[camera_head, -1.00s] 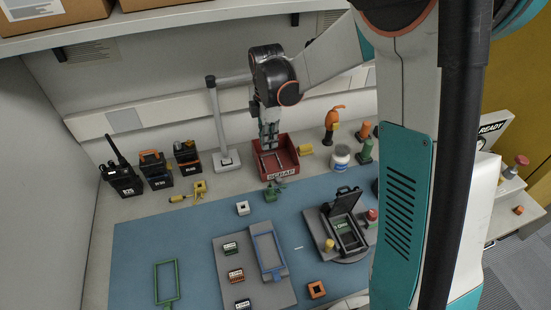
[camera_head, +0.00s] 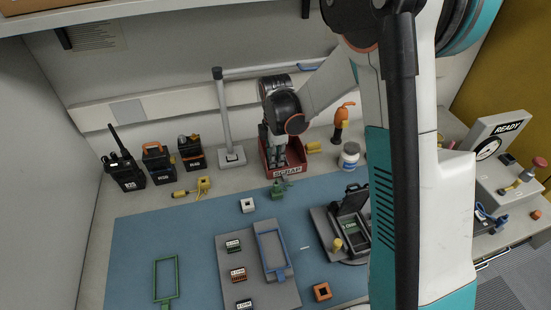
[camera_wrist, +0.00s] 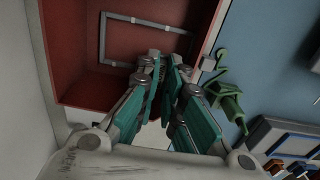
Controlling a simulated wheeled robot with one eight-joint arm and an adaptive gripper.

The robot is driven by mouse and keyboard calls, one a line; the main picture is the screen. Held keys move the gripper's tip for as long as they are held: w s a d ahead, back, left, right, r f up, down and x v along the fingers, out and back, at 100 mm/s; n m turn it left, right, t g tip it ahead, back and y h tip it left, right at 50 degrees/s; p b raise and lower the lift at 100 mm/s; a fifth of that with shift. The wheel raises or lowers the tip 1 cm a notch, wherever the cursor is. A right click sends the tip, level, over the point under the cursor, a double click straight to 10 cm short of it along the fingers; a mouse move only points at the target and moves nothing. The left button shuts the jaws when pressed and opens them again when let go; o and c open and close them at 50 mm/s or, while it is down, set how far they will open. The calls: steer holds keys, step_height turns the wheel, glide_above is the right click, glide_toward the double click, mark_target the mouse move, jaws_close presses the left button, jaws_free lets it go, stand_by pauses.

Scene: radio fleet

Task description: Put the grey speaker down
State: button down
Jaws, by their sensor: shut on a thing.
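My gripper (camera_head: 276,160) points down into the red bin labelled SCRAP (camera_head: 287,173) at the back of the bench. In the wrist view my gripper (camera_wrist: 162,66) has its teal-padded fingers close together over the red bin (camera_wrist: 72,60). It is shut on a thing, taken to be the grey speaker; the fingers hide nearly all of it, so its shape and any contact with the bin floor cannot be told. A grey rectangular frame (camera_wrist: 103,38) lies on the bin floor beyond the fingertips.
Several radios (camera_head: 158,163) stand left of the bin, beside a grey post stand (camera_head: 232,157). A green part (camera_head: 279,189) lies just in front of the bin. A white jar (camera_head: 349,156) stands to the right. The blue mat (camera_head: 140,240) has free room at left.

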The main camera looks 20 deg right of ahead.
steer(key=shift+f, duration=0.3)
steer(key=c, duration=2)
jaws_free()
steer(key=shift+r, duration=0.1)
step_height(320, 180, up, 12)
steer(key=p, duration=0.4)
steer(key=s+d+r+m+t, duration=0.2)
steer(key=s+r+m+t, duration=0.1)
steer(key=s+r+m, duration=0.65)
steer(key=s+r+m+t, duration=0.1)
steer(key=s+m, duration=0.1)
steer(key=s, duration=0.2)
steer(key=s+m+t, duration=0.1)
steer(key=s+m, duration=0.2)
steer(key=s, duration=0.2)
steer(key=s+d+r+m+t, duration=0.1)
steer(key=s+m+t, duration=0.1)
steer(key=s, duration=0.3)
steer(key=shift+r+m, duration=0.35)
steer(key=shift+m, duration=0.4)
